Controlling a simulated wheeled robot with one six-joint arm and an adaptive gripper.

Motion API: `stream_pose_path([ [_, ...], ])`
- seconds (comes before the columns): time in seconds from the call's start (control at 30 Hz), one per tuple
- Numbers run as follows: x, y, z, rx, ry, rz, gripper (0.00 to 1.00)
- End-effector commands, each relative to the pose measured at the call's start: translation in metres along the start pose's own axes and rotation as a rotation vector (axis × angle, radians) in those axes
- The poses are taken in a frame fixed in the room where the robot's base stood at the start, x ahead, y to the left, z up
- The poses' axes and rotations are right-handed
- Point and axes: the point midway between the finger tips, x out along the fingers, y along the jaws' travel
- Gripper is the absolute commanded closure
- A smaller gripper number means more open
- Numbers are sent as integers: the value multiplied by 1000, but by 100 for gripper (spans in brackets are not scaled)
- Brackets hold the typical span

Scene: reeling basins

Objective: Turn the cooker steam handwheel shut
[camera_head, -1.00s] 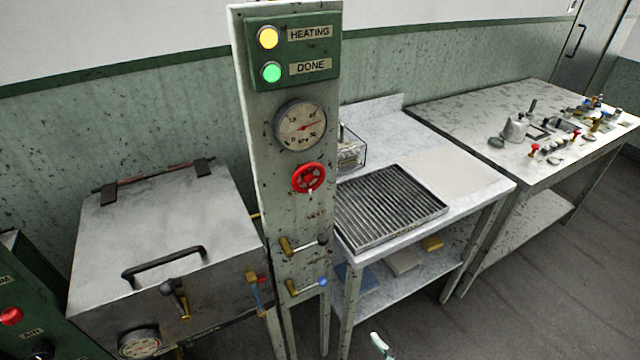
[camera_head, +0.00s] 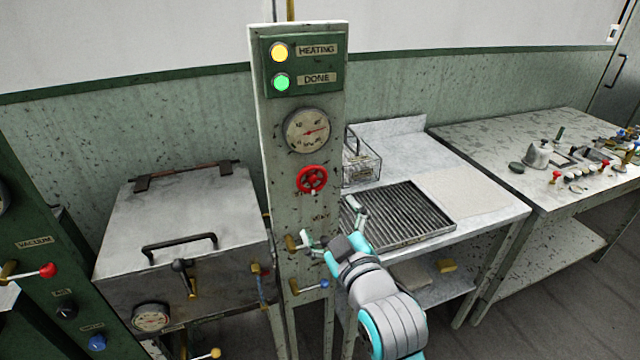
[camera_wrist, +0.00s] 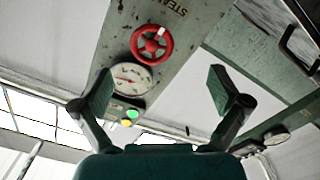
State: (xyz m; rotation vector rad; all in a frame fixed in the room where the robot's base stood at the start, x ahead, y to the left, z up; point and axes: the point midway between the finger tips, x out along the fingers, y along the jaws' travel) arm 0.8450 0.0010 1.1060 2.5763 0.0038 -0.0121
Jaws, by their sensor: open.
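The red steam handwheel (camera_head: 312,179) is mounted on the front of a narrow pale green column, below a round pressure gauge (camera_head: 307,131). The wheel also shows in the wrist view (camera_wrist: 151,44), with a white mark on its rim, beside the gauge. My gripper (camera_head: 333,221) is open and empty, in front of the column, below and slightly right of the wheel, apart from it. In the wrist view its two fingers (camera_wrist: 160,92) are spread wide with nothing between the pads. My gripper partly covers the upper lever valve (camera_head: 293,243) on the column.
Yellow HEATING and green DONE lamps (camera_head: 281,82) are lit at the column's top. A lidded metal cooker (camera_head: 180,225) stands left. At right is a table with a ribbed tray (camera_head: 440,237) and wire basket (camera_head: 360,160).

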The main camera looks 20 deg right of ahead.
Motion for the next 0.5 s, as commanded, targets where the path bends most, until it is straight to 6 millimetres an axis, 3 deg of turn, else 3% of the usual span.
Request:
stream_pose_path([
  [0.1,7,9,-14,-17,8,5,1],
  [0.33,20,11,-18,-24,7,5,1],
  [0.5,46,11,-18,-24,8,5,1],
])
